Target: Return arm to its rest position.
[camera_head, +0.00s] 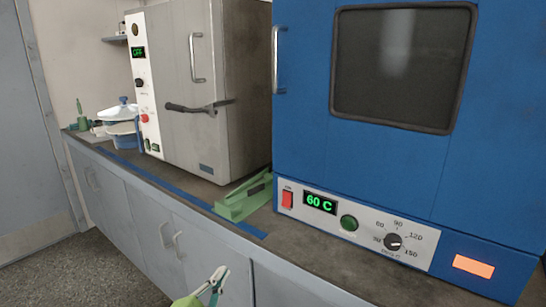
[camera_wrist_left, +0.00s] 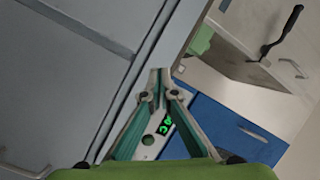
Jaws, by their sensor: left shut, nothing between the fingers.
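My left gripper (camera_head: 217,279) shows at the bottom of the head view, low in front of the grey cabinet doors and below the bench edge. Its green fingers are closed with nothing between them. In the left wrist view the fingertips (camera_wrist_left: 160,84) meet near the middle of the picture, in front of the bench edge. My right gripper is in neither view.
A blue oven (camera_head: 300,120) reading 60 C and a grey oven (camera_head: 185,130) reading OFF stand on the bench (camera_head: 290,235). A green stand (camera_head: 245,197) lies between them. Open floor (camera_head: 90,275) is at lower left.

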